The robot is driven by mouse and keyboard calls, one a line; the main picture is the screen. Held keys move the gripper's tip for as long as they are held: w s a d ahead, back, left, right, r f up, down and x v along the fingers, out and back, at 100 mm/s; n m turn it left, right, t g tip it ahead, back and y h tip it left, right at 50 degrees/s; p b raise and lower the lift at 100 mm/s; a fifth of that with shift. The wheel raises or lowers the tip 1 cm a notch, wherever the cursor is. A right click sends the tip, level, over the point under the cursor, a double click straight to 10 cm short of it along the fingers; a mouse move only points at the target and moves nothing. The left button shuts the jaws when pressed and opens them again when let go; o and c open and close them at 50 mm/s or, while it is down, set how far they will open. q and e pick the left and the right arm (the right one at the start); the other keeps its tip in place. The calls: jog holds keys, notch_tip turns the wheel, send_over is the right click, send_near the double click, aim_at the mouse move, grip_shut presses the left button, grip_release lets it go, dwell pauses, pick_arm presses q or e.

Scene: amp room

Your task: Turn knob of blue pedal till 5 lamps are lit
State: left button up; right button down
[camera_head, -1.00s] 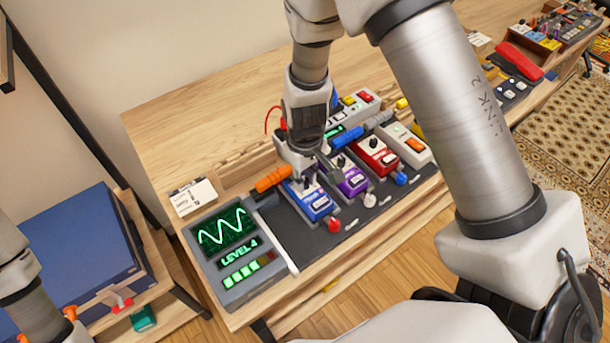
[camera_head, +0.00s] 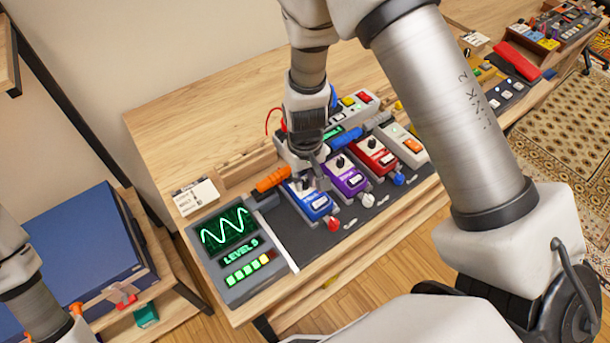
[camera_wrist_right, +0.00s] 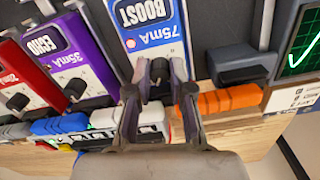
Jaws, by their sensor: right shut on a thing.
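The blue pedal (camera_head: 316,207) lies on the dark board, nearest the meter of the row of pedals. In the right wrist view its label reads BOOST 75mA (camera_wrist_right: 150,25). My right gripper (camera_head: 307,181) is above the pedal's knob end. In the right wrist view its fingers (camera_wrist_right: 160,76) are shut on the pedal's dark knob (camera_wrist_right: 160,68), one on each side. The meter box (camera_head: 232,252) shows a wave and LEVEL 5. My left gripper does not show.
A purple pedal (camera_head: 346,182) and a red pedal (camera_head: 377,158) stand close beside the blue one. An orange plug (camera_head: 272,180) lies between the blue pedal and the meter. A blue case (camera_head: 80,250) is on the low shelf at left.

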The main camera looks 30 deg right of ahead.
aim_at(305, 182)
jog(key=shift+s+f+m+p, duration=0.2)
jog(key=shift+m+p, duration=0.3)
jog(key=shift+m, duration=0.4)
dwell(0.3)
jog(key=c, duration=1)
grip_release()
jog(key=shift+w+r, duration=0.1)
jog(key=shift+w, duration=0.05)
notch_tip(305, 182, up, 12)
